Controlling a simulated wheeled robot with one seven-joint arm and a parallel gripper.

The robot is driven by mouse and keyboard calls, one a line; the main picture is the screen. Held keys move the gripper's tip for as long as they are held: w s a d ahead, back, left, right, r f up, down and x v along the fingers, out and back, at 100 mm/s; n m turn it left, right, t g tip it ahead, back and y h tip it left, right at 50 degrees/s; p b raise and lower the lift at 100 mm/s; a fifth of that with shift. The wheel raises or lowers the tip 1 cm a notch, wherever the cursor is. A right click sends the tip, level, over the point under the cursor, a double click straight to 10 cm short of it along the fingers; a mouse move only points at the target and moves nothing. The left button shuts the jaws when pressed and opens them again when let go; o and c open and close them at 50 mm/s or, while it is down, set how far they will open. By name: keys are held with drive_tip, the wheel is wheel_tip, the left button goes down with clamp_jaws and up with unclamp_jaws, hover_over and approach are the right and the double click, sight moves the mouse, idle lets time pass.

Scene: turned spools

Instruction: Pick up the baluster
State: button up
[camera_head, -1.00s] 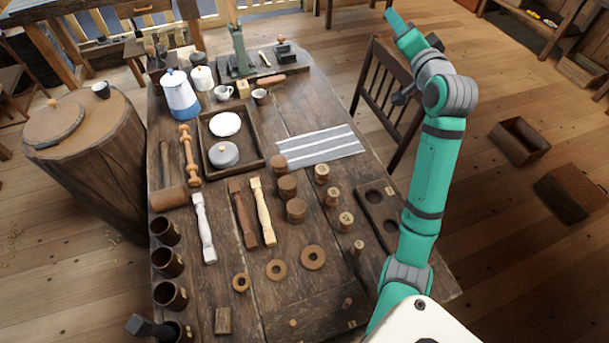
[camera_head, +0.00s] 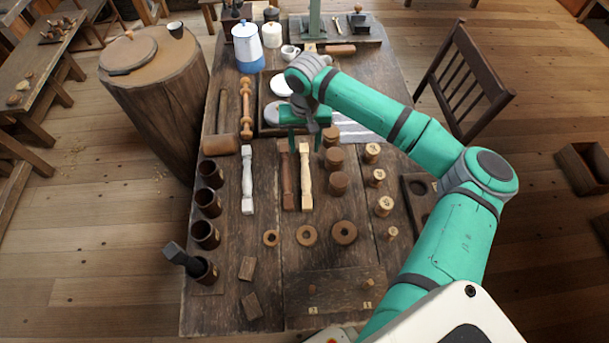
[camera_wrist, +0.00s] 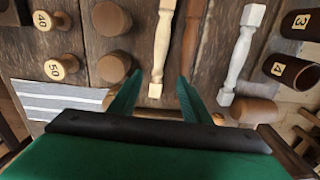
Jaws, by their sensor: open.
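Three balusters lie side by side on the wooden table: a white one (camera_head: 247,182), a dark brown one (camera_head: 287,183) and a pale wood one (camera_head: 306,180). In the wrist view the pale baluster (camera_wrist: 163,45) and the dark brown one (camera_wrist: 191,42) run up between and beyond my fingers, and the white one (camera_wrist: 238,55) lies to the right. My gripper (camera_head: 304,138) is open and empty, above the far ends of the dark and pale balusters. In the wrist view its green fingers (camera_wrist: 158,88) stand apart. It hides part of those ends in the head view.
Brown cylinders (camera_head: 338,183) and numbered spools (camera_head: 384,206) stand close to the right. A tray with dishes (camera_head: 268,128) lies beyond. Dark cups (camera_head: 206,235) line the left edge, and wooden rings (camera_head: 307,235) lie nearer. A mallet (camera_head: 222,145) lies left.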

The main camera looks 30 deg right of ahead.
hover_over(305, 165)
wheel_tip(305, 165, down, 5)
drive_tip(key=shift+s+r, duration=0.1)
drive_tip(key=shift+f, duration=3.05)
drive_tip(key=shift+w, duration=0.2)
clamp_jaws()
